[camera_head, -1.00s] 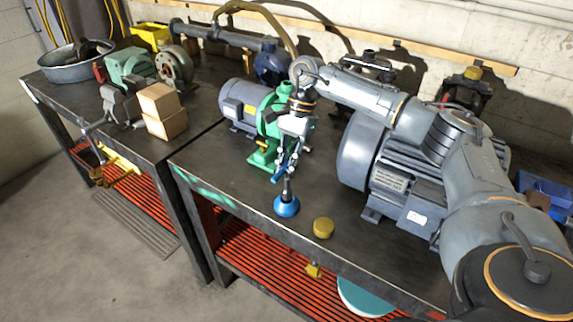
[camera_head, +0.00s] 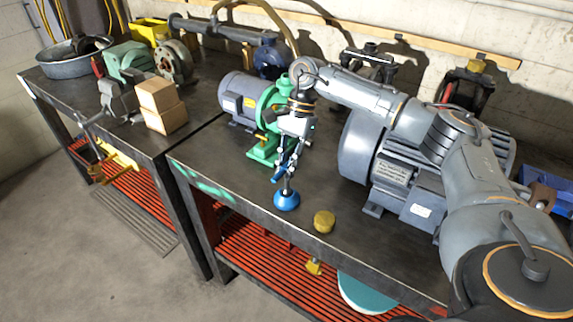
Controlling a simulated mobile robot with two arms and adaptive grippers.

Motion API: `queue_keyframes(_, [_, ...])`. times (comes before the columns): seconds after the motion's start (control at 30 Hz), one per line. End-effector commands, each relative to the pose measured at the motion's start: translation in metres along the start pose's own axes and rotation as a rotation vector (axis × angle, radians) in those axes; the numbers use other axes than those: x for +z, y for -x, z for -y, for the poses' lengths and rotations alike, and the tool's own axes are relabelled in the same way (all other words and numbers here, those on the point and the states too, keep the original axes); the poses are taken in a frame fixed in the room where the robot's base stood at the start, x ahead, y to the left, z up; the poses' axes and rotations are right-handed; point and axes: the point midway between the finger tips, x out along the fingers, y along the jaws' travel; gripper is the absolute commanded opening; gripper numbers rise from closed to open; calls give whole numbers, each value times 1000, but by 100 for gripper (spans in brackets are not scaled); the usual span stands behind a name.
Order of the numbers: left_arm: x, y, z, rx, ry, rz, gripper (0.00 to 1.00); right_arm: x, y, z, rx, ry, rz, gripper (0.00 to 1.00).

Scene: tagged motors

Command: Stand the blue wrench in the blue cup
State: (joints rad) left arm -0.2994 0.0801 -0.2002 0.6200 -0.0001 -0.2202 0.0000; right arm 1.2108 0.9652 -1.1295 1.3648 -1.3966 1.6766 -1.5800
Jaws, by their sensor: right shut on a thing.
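My right gripper (camera_head: 284,165) reaches down from the right above the front part of the workbench, and it is shut on the blue wrench (camera_head: 280,174). The wrench points downward and is mostly covered by the fingers, so its outline is hard to make out. The blue cup (camera_head: 287,202) stands on the bench top directly below the gripper. A thin grey shaft shows between the fingers and the cup's top. At this size I cannot tell how deep it sits in the cup. My left gripper is not in view.
A green pump with a grey motor (camera_head: 238,98) stands just behind the gripper. A large grey motor (camera_head: 385,172) is to the right. A round yellow piece (camera_head: 324,221) lies right of the cup near the front edge. Two cardboard boxes (camera_head: 160,105) sit on the left bench.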

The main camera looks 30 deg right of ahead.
Motion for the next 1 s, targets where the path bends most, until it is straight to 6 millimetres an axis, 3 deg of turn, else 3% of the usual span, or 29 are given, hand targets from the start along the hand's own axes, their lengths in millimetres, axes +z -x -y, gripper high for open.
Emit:
queue_keyframes(0.37, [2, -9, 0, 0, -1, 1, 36, -4, -9, 0, -1, 1, 0, 0])
queue_keyframes(0.4, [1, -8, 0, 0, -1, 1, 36, -3, -8, 0, -1, 1, 0, 22])
queue_keyframes(0.5, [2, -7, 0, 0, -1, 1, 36, -3, -8, 0, -1, 0, 0, 40])
queue_keyframes(0.8, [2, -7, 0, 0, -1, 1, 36, -3, -8, 0, 0, 0, 0, 40])
queue_keyframes(1.0, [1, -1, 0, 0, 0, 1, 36, 1, 3, 0, -1, 0, 0, 40])
